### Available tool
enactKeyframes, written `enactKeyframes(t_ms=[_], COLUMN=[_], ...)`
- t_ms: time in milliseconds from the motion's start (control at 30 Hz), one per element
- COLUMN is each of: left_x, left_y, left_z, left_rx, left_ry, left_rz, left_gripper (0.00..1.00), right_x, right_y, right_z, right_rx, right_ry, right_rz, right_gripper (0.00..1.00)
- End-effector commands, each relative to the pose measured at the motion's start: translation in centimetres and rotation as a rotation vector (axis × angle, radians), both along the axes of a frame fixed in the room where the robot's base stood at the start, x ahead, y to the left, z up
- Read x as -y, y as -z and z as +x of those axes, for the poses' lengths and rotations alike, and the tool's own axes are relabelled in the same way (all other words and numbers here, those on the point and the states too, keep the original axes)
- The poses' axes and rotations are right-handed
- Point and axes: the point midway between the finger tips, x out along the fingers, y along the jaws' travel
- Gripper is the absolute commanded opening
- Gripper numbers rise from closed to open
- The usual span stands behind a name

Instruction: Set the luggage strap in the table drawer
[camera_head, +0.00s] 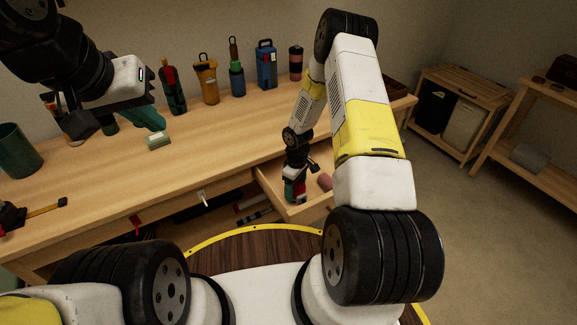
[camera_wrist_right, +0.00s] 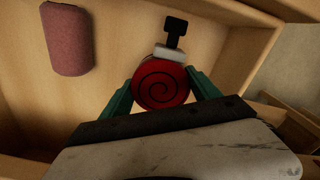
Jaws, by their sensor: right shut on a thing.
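The luggage strap (camera_wrist_right: 160,85) is a red rolled coil with a dark spiral on its end and a black buckle. My right gripper (camera_wrist_right: 158,92) has its green fingers on both sides of the coil and is shut on it. In the head view the right gripper (camera_head: 294,188) reaches down into the open table drawer (camera_head: 305,212), holding the red strap (camera_head: 289,192). I cannot tell whether the strap touches the drawer floor. My left gripper (camera_head: 150,122) hangs over the left part of the table; its finger opening is unclear.
A pinkish roll (camera_wrist_right: 68,38) lies in the drawer beside the strap; it also shows in the head view (camera_head: 325,181). Several bottles and tools stand along the back of the table (camera_head: 225,130). A teal cup (camera_head: 18,152) is at far left. The table's middle is clear.

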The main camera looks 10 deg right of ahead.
Motion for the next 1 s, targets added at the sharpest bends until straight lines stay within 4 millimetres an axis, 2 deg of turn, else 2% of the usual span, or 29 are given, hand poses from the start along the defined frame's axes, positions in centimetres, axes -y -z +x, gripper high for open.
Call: enactKeyframes(t_ms=[33, 67, 167, 567, 667, 1000], left_x=[0.0, 0.0, 0.0, 0.0, 0.0, 0.0], left_y=[0.0, 0.0, 0.0, 0.0, 0.0, 0.0], left_z=[0.0, 0.0, 0.0, 0.0, 0.0, 0.0], left_rx=[0.0, 0.0, 0.0, 0.0, 0.0, 0.0], left_ry=[0.0, 0.0, 0.0, 0.0, 0.0, 0.0], left_rz=[0.0, 0.0, 0.0, 0.0, 0.0, 0.0], left_gripper=[0.0, 0.0, 0.0, 0.0, 0.0, 0.0], right_x=[0.0, 0.0, 0.0, 0.0, 0.1, 0.1], right_y=[0.2, 0.2, 0.2, -0.5, -1.9, -9.1], right_z=[0.0, 0.0, 0.0, 0.0, 0.1, 0.1], right_rx=[-0.001, 0.0, -0.001, 0.001, 0.002, 0.003], right_ry=[0.0, 0.0, 0.0, 0.001, 0.001, 0.001], right_rz=[-0.001, 0.0, -0.001, 0.0, -0.001, 0.0], right_gripper=[0.23, 0.75, 0.93, 0.93, 0.93, 0.93])
